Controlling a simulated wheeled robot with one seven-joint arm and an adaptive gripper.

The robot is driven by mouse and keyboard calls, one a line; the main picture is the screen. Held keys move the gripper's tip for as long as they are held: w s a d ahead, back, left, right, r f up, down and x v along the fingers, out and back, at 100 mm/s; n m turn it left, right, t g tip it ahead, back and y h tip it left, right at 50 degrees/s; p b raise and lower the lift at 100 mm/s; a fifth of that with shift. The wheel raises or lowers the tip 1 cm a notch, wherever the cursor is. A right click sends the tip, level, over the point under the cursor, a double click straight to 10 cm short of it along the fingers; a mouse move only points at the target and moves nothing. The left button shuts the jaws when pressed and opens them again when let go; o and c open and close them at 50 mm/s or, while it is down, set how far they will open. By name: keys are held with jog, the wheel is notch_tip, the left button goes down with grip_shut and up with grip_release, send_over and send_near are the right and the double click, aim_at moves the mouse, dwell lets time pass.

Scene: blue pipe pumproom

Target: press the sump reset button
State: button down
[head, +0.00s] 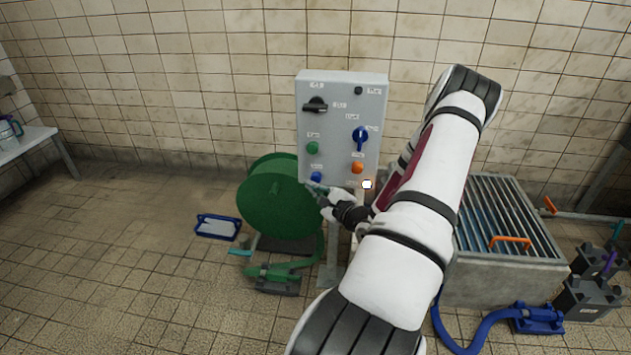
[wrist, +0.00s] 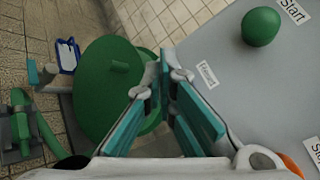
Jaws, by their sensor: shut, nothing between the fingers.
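A grey control panel (head: 335,125) stands upright in front of the tiled wall; part of its face also fills the right of the wrist view (wrist: 255,90). A blue button (head: 316,177) sits low on its left side, with a small label above it. My gripper (head: 311,185) is shut and empty, its tips at the panel's lower left, just beside the blue button; I cannot tell whether they touch it. In the wrist view, the teal-padded fingers (wrist: 165,75) point toward the panel's edge beside a small white label (wrist: 207,75), and the blue button is hidden.
A green button (head: 313,148), an orange button (head: 357,168), a black rotary switch (head: 316,104) and a blue lever (head: 360,138) share the panel. A green hose reel (head: 270,198) stands close at left. A grated concrete sump (head: 500,285) is at right.

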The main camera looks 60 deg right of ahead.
jog(key=shift+d, duration=0.1)
jog(key=shift+w+d, duration=0.15)
jog(key=shift+d, duration=0.15)
jog(key=shift+w+d, duration=0.35)
jog(key=shift+d, duration=0.55)
dwell(1.3)
dwell(0.3)
jog(key=shift+s+a, duration=0.3)
jog(key=shift+a, duration=0.35)
jog(key=shift+s+a, duration=0.25)
jog(key=shift+a, duration=0.4)
jog(key=shift+a, duration=0.1)
jog(key=shift+s+a, duration=0.3)
jog(key=shift+a, duration=0.45)
jog(key=shift+s+a, duration=0.35)
jog(key=shift+a, duration=0.4)
jog(key=shift+s+a, duration=0.3)
jog(key=shift+a, duration=0.45)
